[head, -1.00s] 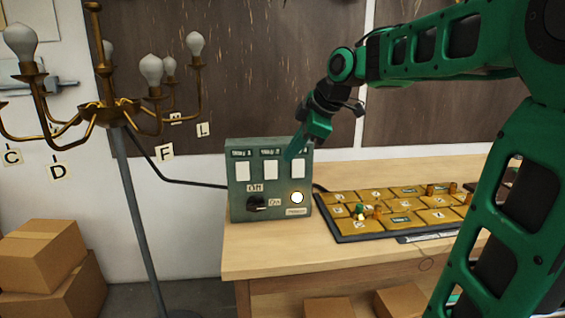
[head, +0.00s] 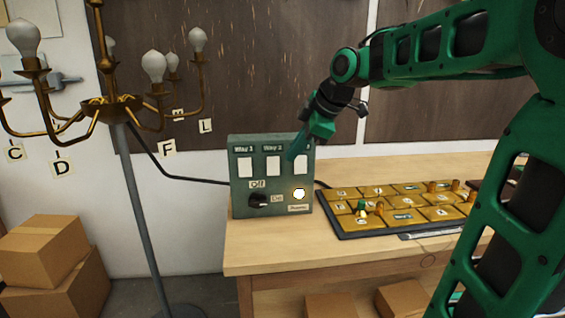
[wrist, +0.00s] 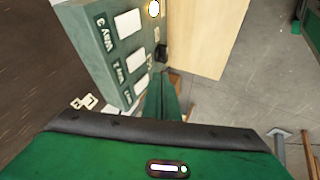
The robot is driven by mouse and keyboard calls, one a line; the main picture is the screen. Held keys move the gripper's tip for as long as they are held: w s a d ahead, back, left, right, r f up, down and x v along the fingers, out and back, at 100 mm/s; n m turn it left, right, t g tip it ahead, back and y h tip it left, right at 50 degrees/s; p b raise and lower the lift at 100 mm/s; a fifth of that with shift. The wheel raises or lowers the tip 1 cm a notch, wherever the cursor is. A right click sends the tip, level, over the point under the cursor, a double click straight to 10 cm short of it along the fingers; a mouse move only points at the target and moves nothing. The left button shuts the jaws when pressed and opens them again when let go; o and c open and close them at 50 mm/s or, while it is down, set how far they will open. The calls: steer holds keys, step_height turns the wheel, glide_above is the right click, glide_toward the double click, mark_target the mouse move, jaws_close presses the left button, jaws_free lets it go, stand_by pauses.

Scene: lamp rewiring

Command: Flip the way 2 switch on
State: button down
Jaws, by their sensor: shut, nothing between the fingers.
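The green switch box (head: 235,210) stands on the left end of the bench. It carries white switch plates in a row: way 1 (head: 245,167), way 2 (head: 273,166) and a third at the right (head: 301,165). In the wrist view the way 2 switch (wrist: 136,61) lies between way 3 (wrist: 128,22) and way 1 (wrist: 141,83). My gripper (head: 292,154) is shut and empty, in front of the box's upper right part, between the way 2 and third plates in the head view. Its fingers also show in the wrist view (wrist: 164,92). I cannot tell whether it touches the box.
A black knob (head: 258,200) sits below, near Off and On labels, beside a lit round white lamp (head: 299,194). A yellow-tiled tray (head: 345,236) with small parts lies to the right. A brass chandelier (head: 112,107) stands at the left, with boxes (head: 42,250) below.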

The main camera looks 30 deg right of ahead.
glide_toward(271, 175)
step_height(271, 175, down, 4)
steer(key=s+a, duration=0.2)
steer(key=shift+w+d+f, duration=0.1)
steer(key=shift+w, duration=0.65)
steer(key=shift+w+d+f, duration=0.15)
steer(key=shift+w, duration=0.65)
steer(key=shift+w+d+f, duration=0.1)
steer(key=shift+w, duration=0.65)
steer(key=shift+w+d+f, duration=0.1)
steer(key=shift+w+f, duration=0.05)
steer(key=shift+w, duration=0.05)
steer(key=shift+r, duration=0.2)
